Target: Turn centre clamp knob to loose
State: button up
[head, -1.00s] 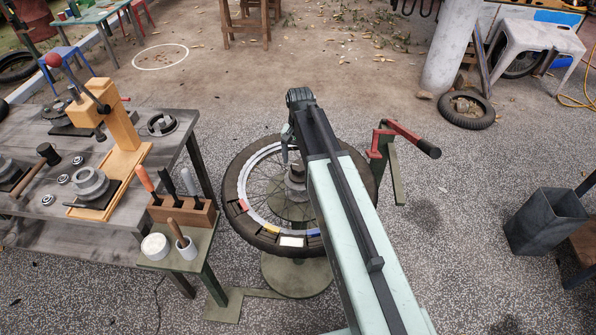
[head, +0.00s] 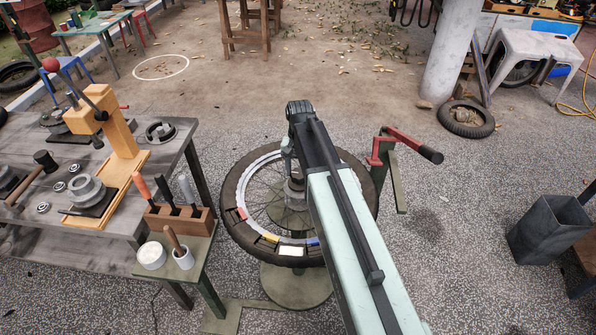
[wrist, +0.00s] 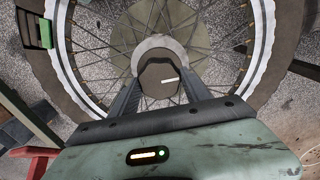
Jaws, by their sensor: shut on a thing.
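The centre clamp knob (wrist: 158,76) is a dark, brownish faceted cap with a short white mark on its right part, seen in the wrist view at the wheel's hub. A pale round collar sits behind it. My gripper (wrist: 161,88) is shut on the knob, with one dark finger on each side. In the head view the knob (head: 295,184) shows as a grey piece beneath the arm's end, partly hidden by my gripper. The spoked wheel (head: 235,190) with a black tyre lies flat on a green round-based stand (head: 297,290). Coloured pieces sit along its near rim.
A red crank handle (head: 414,146) stands right of the wheel. A small green side table (head: 205,243) holds a tool block (head: 180,220) and cups at left. A workbench (head: 178,150) with a wooden press stands beyond it. A grey bin (head: 548,228) is at right.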

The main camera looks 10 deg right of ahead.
jog(key=n, duration=0.4)
jog(key=shift+a+n, duration=0.1)
jog(key=shift+n, duration=0.3)
jog(key=n, duration=1)
jog(key=shift+w, duration=0.1)
jog(key=shift+n, duration=2.2)
jog(key=o, duration=1.4)
